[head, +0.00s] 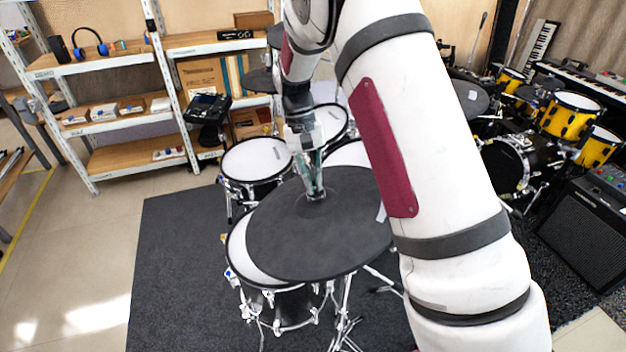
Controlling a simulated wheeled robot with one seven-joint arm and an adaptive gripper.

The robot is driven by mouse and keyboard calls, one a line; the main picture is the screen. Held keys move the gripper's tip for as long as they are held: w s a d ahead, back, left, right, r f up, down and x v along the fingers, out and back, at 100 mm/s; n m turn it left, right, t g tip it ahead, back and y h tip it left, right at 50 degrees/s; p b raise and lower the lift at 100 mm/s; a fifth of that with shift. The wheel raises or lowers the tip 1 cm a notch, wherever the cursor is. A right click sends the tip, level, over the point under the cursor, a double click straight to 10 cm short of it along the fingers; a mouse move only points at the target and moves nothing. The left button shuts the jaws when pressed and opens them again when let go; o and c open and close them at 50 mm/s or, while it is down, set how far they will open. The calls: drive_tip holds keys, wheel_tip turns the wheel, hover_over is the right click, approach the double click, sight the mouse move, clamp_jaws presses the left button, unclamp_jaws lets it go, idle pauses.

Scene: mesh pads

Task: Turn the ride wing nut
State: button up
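The ride cymbal is a large black pad (310,240) in the middle of the head view, tilted over a white mesh drum (240,245). Its wing nut sits at the small center mount (316,196), where the detail is too small to make out. My gripper (315,190) is directly above that center, pointing down, with its fingertips at or around the mount. I cannot tell whether the fingers touch the nut or are closed on it. My white arm with a maroon panel covers the right side of the pad's surroundings.
More mesh drums (256,160) stand behind the pad, and a smaller dark cymbal pad (258,81) is behind them. Shelves (110,112) stand at the left back. A yellow drum kit (570,116) and a black amplifier (590,222) are at the right. Floor at the left is clear.

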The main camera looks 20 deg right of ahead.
drive_tip(key=o, duration=0.3)
drive_tip(key=shift+o, duration=0.2)
drive_tip(key=shift+r, duration=0.1)
drive_tip(key=d+v, duration=0.1)
drive_tip(key=v, duration=1)
drive_tip(key=shift+w+a+r, duration=0.2)
drive_tip(key=shift+a+r, duration=0.2)
drive_tip(key=shift+a, duration=0.1)
